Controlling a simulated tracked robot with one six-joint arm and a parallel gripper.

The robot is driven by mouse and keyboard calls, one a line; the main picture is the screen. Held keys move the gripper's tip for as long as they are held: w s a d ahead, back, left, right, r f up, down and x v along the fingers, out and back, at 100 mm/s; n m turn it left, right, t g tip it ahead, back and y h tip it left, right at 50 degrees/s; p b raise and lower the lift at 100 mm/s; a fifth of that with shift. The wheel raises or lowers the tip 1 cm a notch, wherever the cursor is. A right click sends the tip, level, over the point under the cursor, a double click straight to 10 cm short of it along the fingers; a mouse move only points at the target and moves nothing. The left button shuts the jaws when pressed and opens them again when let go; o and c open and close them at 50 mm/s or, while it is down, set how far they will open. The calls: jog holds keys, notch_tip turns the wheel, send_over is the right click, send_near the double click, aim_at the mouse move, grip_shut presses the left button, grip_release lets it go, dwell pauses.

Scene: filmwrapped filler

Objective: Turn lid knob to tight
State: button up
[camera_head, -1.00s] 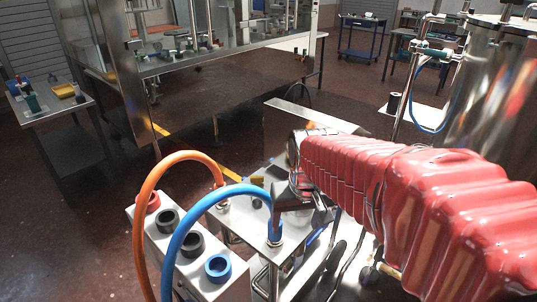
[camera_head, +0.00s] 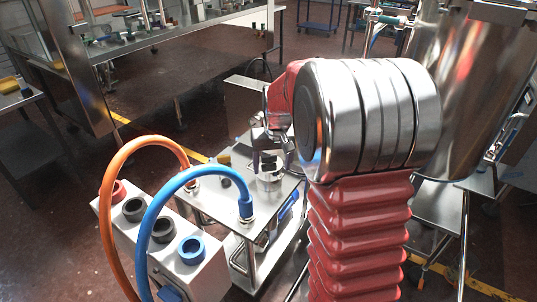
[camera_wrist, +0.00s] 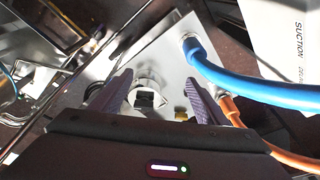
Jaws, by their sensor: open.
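My gripper (camera_head: 268,160) is above a small steel trolley top in the head view, its fingers pointing down. In the wrist view my gripper (camera_wrist: 157,86) is open, with one purple-grey finger on each side of a round metal canister. The canister (camera_head: 270,182) stands on the trolley top in the head view, partly hidden by the fingers. In the wrist view a dark, blocky lid knob (camera_wrist: 145,100) shows on it, between the fingers and apart from them. Any tight mark is too small to read.
A blue hose (camera_head: 165,195) and an orange hose (camera_head: 122,165) arch from the trolley top (camera_head: 222,208) close beside my gripper. A white box (camera_head: 203,275) with coloured ports stands at front left. A large steel vessel (camera_head: 455,90) is at right.

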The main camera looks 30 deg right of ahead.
aim_at(269, 156)
jog(key=w+d+r+t, duration=0.1)
jog(key=w+d, duration=0.5)
jog(key=w, duration=0.6)
jog(key=shift+d+r+t+h, duration=0.3)
jog(key=shift+t+h, duration=0.1)
jog(key=shift+t, duration=0.1)
jog(key=shift+f, duration=0.15)
jog(key=x, duration=1.3)
jog(key=shift+f, duration=0.3)
jog(key=shift+c, duration=0.3)
jog(key=c, duration=1)
